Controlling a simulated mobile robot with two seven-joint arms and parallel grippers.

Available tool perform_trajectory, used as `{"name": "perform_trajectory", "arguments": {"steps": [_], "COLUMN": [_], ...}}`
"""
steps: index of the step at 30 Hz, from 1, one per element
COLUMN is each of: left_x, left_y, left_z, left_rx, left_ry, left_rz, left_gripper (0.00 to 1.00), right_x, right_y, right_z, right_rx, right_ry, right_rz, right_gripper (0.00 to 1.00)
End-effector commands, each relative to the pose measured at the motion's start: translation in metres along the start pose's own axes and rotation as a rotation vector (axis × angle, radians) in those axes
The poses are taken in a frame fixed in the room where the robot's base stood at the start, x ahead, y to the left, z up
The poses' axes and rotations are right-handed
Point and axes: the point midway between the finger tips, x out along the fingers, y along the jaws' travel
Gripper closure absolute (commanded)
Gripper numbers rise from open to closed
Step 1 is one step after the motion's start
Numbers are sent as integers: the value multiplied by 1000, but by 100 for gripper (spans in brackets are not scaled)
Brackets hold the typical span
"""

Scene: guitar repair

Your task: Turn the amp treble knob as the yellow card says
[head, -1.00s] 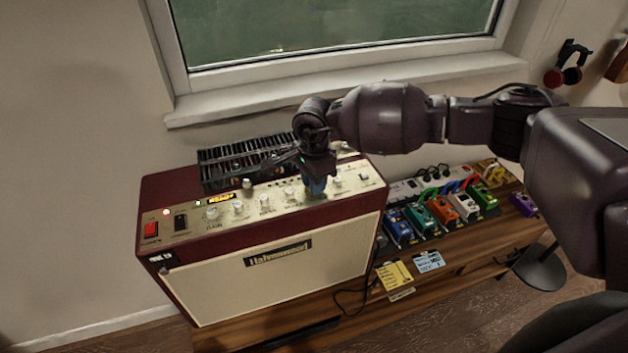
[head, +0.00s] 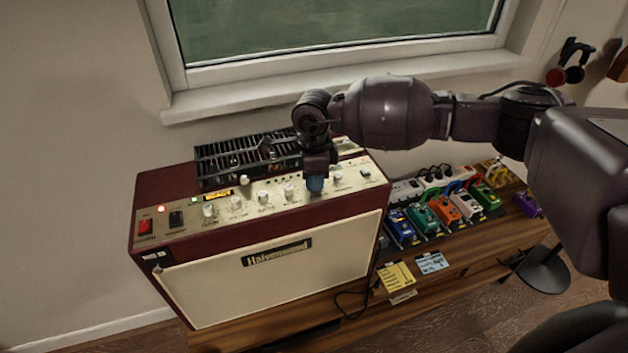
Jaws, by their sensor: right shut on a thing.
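The amp (head: 262,268) is dark red with a cream front and stands on a low wooden bench. Its top panel has a row of pale knobs, including a gain knob (head: 209,210) at the left and others to the right (head: 263,197). My right gripper (head: 316,184) points down at the panel, shut on a knob between a knob on its left (head: 289,190) and one on its right (head: 338,179). The fingers hide that knob and its label. The yellow card (head: 396,276) lies right of the amp; its writing is too small to read. My left gripper is not in view.
A black grille (head: 225,165) sits on the amp behind the panel. Several colored pedals (head: 443,210) and a blue card (head: 431,262) are on the bench (head: 460,275) to the right. A window sill (head: 230,97) lies behind. Space above the panel's left part is clear.

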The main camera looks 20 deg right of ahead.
Motion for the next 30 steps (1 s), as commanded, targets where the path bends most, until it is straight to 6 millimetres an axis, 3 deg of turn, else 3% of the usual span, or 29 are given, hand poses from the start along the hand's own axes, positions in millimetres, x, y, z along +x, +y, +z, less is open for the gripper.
{"name": "perform_trajectory", "arguments": {"steps": [15, 30], "left_x": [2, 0], "left_y": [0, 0], "left_z": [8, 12], "left_rx": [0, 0], "left_ry": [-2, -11], "left_rz": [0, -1], "left_gripper": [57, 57], "right_x": [0, -1], "right_y": [0, 0], "right_z": [0, 0], "right_rx": [401, 519], "right_ry": [-1, 0], "right_rz": [0, -1], "right_gripper": [100, 100]}}
